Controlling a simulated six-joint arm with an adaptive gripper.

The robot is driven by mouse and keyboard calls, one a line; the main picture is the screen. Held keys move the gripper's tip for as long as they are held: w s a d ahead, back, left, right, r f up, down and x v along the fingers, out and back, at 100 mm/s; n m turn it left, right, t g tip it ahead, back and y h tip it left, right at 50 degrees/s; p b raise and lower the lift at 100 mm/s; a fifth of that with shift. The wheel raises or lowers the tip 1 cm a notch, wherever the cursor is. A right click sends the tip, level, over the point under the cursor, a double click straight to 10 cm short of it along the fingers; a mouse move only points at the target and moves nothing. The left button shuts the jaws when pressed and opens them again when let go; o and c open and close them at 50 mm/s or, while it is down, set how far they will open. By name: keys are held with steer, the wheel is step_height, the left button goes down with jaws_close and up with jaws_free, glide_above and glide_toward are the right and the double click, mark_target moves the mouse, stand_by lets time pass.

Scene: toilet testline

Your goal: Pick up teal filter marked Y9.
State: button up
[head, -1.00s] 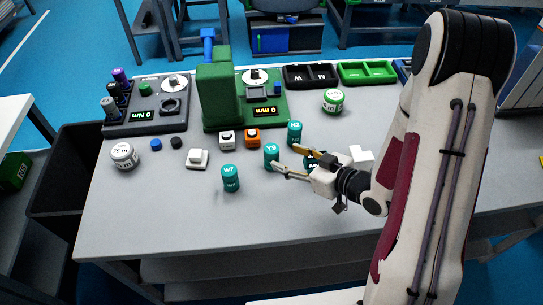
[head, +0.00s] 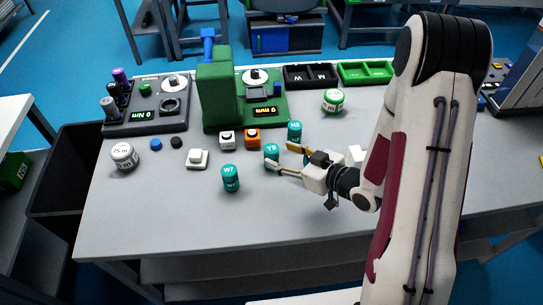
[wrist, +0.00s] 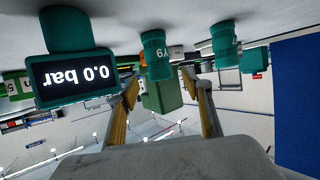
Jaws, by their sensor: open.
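The teal filter marked Y9 (head: 271,158) stands upright on the grey table, left of my gripper. My gripper (head: 279,157) is open and low over the table, its fingertips pointing at Y9. The wrist view is upside down; there the Y9 filter (wrist: 154,45) shows between and just beyond the fingertips of my gripper (wrist: 162,80). Nothing is held. A teal filter marked W7 (head: 230,180) stands to the front left. A teal filter marked N2 (head: 294,133) stands behind the fingers.
A teal gauge reading 0.0 bar (wrist: 75,75) is close beside one finger in the wrist view. A green machine (head: 219,95) is further back. The table's front middle is clear.

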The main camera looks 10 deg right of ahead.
mark_target(277, 153)
steer(key=shift+w+a+f, duration=0.1)
steer(key=shift+x, duration=2.35)
steer(key=c, duration=1.2)
